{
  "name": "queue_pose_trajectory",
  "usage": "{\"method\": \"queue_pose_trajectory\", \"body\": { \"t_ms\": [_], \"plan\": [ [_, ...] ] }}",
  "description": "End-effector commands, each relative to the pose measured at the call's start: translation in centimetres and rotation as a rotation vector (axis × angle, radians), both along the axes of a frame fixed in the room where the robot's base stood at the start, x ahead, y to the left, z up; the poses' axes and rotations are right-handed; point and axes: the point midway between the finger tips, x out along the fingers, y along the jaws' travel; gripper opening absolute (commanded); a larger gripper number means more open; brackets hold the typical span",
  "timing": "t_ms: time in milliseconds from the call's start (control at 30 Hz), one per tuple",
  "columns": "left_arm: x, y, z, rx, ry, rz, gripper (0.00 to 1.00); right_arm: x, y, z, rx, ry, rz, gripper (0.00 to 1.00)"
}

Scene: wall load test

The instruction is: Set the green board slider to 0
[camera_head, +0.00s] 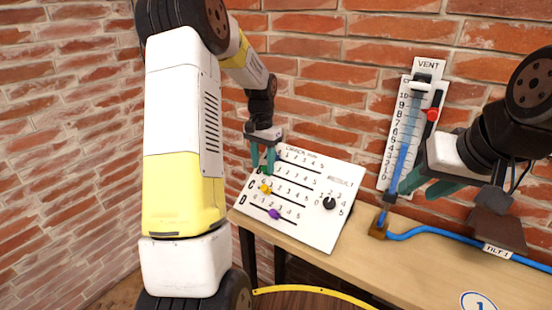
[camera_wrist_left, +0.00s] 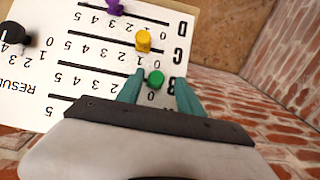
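The white board (camera_head: 320,225) on the bench carries slider rows with coloured knobs and number scales. The green slider knob (camera_wrist_left: 155,79) is in row B, close to the 0 end of its scale in the left wrist view. Its exact mark is hard to read. My left gripper (camera_head: 264,165) is at the board's left side; in the left wrist view its teal fingers (camera_wrist_left: 160,90) stand apart, one on each side of the green knob, with gaps visible. My right gripper (camera_head: 415,188) is beside the vent scale, its two teal fingers apart.
A yellow knob (camera_wrist_left: 143,40) and a purple knob (camera_wrist_left: 115,7) sit on nearby rows. A black result dial (camera_head: 329,203) is on the board's right. The vent panel (camera_head: 391,150) with a red knob (camera_head: 432,115) is on the brick wall. A blue cable (camera_head: 440,231) runs along the bench.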

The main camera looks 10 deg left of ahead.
Motion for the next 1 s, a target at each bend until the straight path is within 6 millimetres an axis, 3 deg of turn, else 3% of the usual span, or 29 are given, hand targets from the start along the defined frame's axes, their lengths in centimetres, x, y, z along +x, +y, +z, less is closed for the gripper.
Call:
{"method": "queue_pose_trajectory", "body": {
  "t_ms": [267,500,700,1000],
  "plan": [
    [0.0,-0.1,0.9,-0.001,0.000,-0.001,0.44,0.0,0.0,0.0,0.000,0.000,0.000,0.36],
    [0.1,0.0,5.0,-0.001,-0.003,0.000,0.44,0.0,0.0,0.0,0.000,0.000,0.000,0.36],
    [0.0,0.0,7.3,0.000,-0.001,0.000,0.44,0.0,0.0,0.0,0.000,0.000,0.000,0.36],
    [0.0,0.0,7.8,-0.001,0.001,0.000,0.44,0.0,0.0,0.0,0.000,0.000,0.000,0.36]
  ]
}}
